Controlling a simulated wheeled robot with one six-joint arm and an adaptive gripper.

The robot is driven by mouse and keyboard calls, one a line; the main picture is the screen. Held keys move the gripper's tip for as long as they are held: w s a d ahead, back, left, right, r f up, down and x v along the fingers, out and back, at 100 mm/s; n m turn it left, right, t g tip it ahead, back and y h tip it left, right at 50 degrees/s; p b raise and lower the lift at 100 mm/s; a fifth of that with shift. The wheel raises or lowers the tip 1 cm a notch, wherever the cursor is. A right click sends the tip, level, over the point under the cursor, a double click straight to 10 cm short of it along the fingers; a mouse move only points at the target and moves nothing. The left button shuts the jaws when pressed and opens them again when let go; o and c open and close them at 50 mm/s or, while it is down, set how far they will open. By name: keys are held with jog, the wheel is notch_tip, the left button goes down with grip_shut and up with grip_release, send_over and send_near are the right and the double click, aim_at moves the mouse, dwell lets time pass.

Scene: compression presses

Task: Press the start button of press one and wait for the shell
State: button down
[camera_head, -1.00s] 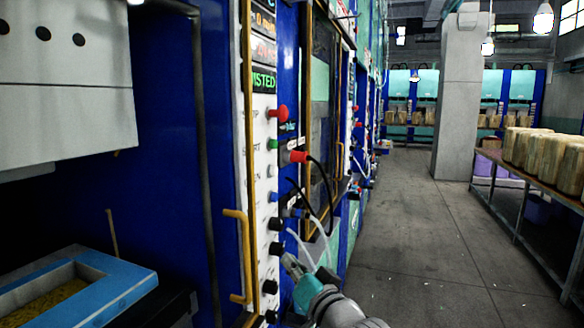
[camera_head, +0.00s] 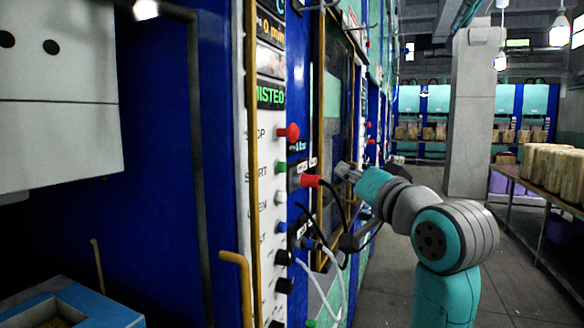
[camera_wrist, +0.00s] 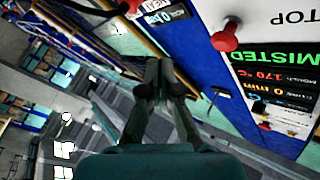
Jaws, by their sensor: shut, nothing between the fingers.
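The control panel (camera_head: 266,190) of the press stands left of centre, seen at a steep angle. Its green START button (camera_head: 281,167) sits below the red STOP button (camera_head: 291,132). A green display (camera_head: 269,96) above reads "MISTED", partly cut off. My gripper (camera_head: 343,171) is to the right of the START button, apart from the panel, and shut and empty. In the wrist view its fingertips (camera_wrist: 162,62) are together. That view shows a red button (camera_wrist: 229,37) near the STOP label and the display (camera_wrist: 280,58); I cannot make out the START button there.
A red plug (camera_head: 307,181) with a black cable juts out between the START button and my gripper. A yellow handle (camera_head: 238,275) and post stand left of the panel. A table with blocks (camera_head: 550,168) is at the right. The aisle floor is free.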

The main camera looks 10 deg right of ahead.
aim_at(282, 167)
dwell(0.3)
jog(key=w+a, duration=0.5)
jog(key=a, duration=0.2)
dwell(0.4)
jog(key=shift+w+a, duration=0.15)
dwell(1.3)
jog(key=shift+w+a, duration=0.2)
jog(key=shift+a, duration=0.05)
